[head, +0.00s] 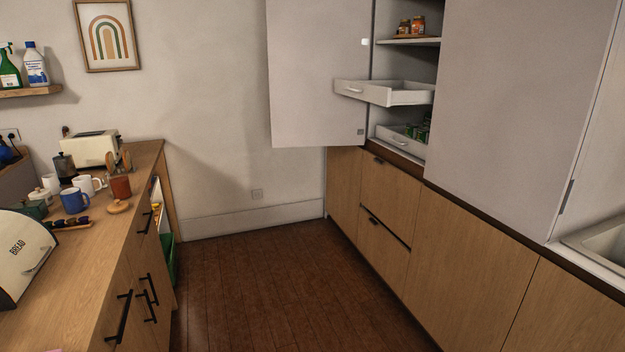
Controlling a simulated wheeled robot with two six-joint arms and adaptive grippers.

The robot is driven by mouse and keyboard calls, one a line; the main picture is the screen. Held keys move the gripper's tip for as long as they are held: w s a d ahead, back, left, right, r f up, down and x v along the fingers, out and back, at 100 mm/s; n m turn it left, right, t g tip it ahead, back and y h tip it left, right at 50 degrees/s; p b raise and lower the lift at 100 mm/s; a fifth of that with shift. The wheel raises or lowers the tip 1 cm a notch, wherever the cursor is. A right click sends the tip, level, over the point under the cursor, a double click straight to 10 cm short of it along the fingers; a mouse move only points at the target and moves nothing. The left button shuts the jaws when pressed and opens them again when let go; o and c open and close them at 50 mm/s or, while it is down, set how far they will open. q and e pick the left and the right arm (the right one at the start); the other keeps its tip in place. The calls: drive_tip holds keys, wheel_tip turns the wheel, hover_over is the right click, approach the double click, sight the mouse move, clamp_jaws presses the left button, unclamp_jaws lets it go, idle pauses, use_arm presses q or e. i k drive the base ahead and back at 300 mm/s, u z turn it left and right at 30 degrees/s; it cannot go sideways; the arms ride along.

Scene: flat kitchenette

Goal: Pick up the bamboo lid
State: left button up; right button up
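A small round light-wood lid (119,207) lies on the left wooden counter (95,262), close to its right edge. It is small in the picture, and I take it for the bamboo lid. It lies just in front of a brown-red utensil pot (121,188) holding wooden utensils. Neither of my grippers shows in the head view.
Near the lid stand a blue mug (75,201), white mugs (88,185), a dark moka pot (65,167) and a cream toaster (90,149). A bread bin (22,257) stands nearer. A tall cabinet door (315,75) is open. The wooden floor (270,290) between the counters is clear.

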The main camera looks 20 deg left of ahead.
sight(118, 206)
drive_tip(key=u, duration=0.2)
drive_tip(key=i, duration=1.9)
drive_tip(key=u, duration=0.9)
drive_tip(key=i, duration=1.05)
drive_tip(key=u, duration=0.9)
